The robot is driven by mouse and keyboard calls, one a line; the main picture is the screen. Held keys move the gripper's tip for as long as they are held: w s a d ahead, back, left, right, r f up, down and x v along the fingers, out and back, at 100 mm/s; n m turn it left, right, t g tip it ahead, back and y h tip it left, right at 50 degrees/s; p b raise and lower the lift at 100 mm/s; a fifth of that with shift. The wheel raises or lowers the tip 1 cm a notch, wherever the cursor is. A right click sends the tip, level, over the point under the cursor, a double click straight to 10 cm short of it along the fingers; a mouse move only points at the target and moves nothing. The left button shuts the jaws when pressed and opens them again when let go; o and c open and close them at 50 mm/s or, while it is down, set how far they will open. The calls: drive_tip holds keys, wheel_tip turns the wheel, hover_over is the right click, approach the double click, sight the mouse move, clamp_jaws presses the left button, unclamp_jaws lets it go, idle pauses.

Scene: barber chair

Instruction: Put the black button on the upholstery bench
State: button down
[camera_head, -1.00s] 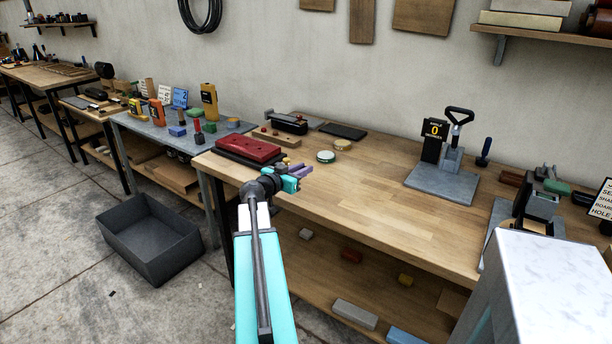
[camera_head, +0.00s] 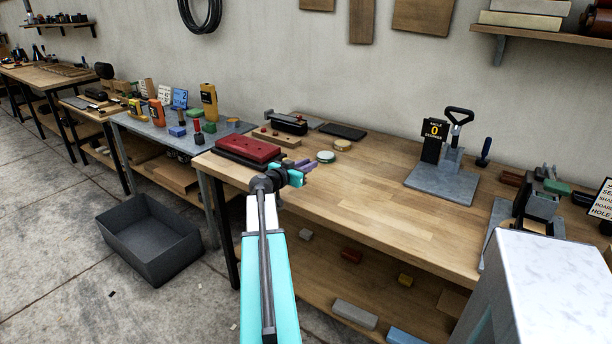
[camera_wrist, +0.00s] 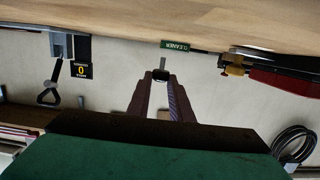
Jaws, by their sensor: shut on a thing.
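My gripper (camera_head: 308,166), with purple fingers, is above the near left edge of the wooden bench (camera_head: 375,190), just right of a dark red padded block (camera_head: 248,150). In the wrist view, which looks upside down, the gripper (camera_wrist: 160,76) is shut on a small black piece at its fingertips, which looks like the black button (camera_wrist: 160,75). The button cannot be made out in the head view. The wooden bench top fills the upper part of the wrist view (camera_wrist: 130,18). No label shows which bench is the upholstery bench.
Round tins (camera_head: 326,157) stand behind my gripper. A wooden block (camera_head: 275,137) and a black case (camera_head: 289,124) are farther back. An angle stand (camera_head: 442,183) is to the right. The middle of the bench is clear. A grey bin (camera_head: 150,240) sits on the floor.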

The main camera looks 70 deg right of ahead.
drive_tip(key=shift+f, duration=1.65)
drive_tip(key=c, duration=1.6)
unclamp_jaws()
drive_tip(key=shift+f, duration=0.1)
drive_tip(key=shift+a, duration=0.1)
drive_tip(key=shift+v, duration=6)
